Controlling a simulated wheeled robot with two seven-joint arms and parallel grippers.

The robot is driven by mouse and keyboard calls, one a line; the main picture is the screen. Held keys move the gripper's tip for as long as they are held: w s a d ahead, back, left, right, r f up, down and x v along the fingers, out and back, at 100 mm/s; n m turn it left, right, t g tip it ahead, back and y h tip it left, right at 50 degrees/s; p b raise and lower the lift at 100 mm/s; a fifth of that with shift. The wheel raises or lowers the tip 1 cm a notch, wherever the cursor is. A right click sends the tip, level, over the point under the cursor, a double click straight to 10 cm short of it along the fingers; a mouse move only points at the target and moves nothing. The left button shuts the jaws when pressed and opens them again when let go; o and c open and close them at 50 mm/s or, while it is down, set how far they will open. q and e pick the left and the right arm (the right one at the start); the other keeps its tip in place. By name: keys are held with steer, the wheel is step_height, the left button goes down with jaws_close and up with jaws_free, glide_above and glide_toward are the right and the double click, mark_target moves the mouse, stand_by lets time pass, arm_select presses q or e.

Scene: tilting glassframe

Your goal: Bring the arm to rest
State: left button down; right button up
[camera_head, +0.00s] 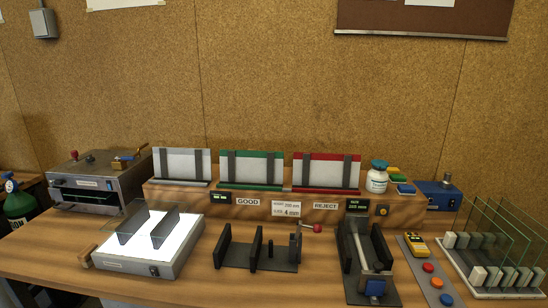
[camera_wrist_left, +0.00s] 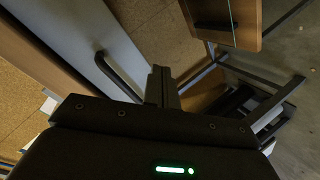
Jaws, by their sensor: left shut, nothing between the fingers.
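My left gripper (camera_wrist_left: 161,72) shows only in the left wrist view, with its two dark fingers together and nothing between them. A green light strip glows on its dark body. It hangs in free space, apart from the things around it. Neither arm shows in the head view, and my right gripper is in no view.
The wooden bench (camera_head: 205,285) holds a lit white panel (camera_head: 120,262), dark slotted fixtures (camera_head: 232,258), upright racks (camera_head: 252,170), a metal box (camera_head: 98,180) and a rack of glass panes (camera_head: 490,270). The wrist view shows a dark handle (camera_wrist_left: 118,76) and a metal frame (camera_wrist_left: 255,75).

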arm_select(q)
steer(key=s+d+f+m+g+h, duration=0.1)
steer(key=s+d+f+m+g, duration=0.3)
steer(key=s+f, duration=0.5)
steer(key=s+d+f+m+g, duration=0.25)
steer(key=s+d+f, duration=0.3)
steer(key=f, duration=0.85)
steer(key=s+d+f+m+g, duration=0.2)
steer(key=s+f, duration=0.1)
steer(key=s, duration=0.6)
steer(key=s+d+f+m+g, duration=0.1)
steer(key=s+f, duration=0.3)
steer(key=s, duration=0.6)
steer(key=s+d+f+m+g, duration=0.2)
steer(key=s+d+f+g, duration=0.1)
steer(key=s, duration=0.6)
steer(key=shift+s+f+m, duration=0.25)
steer(key=shift+m, duration=0.1)
